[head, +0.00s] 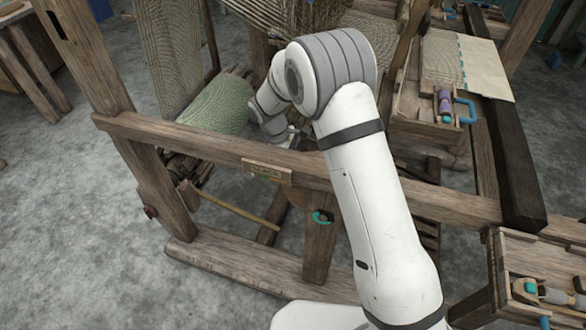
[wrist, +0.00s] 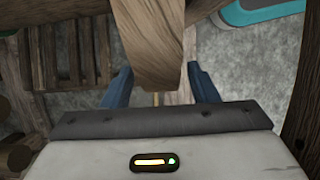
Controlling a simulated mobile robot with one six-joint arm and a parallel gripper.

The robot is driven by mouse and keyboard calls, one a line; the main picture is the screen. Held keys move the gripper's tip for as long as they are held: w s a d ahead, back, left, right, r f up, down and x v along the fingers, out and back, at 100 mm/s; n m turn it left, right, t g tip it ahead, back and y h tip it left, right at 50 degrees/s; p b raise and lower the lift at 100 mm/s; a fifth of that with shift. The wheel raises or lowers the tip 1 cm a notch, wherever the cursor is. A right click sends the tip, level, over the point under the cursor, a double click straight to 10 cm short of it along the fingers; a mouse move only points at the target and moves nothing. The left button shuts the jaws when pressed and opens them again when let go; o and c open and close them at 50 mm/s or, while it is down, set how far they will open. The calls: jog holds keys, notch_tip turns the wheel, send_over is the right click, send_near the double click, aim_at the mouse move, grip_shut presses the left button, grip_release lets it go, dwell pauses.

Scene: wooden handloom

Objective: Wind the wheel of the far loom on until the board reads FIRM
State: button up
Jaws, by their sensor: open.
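A wooden loom stands in the head view, with a front beam (head: 215,150) crossing the picture and a roll of green cloth (head: 215,105) behind it. A small board (head: 267,172) is fixed on the beam; its lettering is too small to read. A teal handle (head: 322,216) sits on a post below the beam. I cannot pick out the wheel for certain. My gripper is mostly hidden behind my arm in the head view. In the wrist view my gripper (wrist: 160,86) is open, its blue fingers wide apart. A wooden piece (wrist: 150,45) shows between them; I cannot tell whether it touches either finger.
A teal-edged thing (wrist: 262,12) lies at the wrist view's top right. Boxes with a purple spool (head: 444,101) and other tools stand on the right. A dark beam (head: 515,165) runs beside them. The grey floor (head: 70,240) at left is clear.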

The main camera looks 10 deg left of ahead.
jog(key=v, duration=0.5)
jog(key=shift+a+r, duration=0.1)
jog(key=shift+r, duration=0.2)
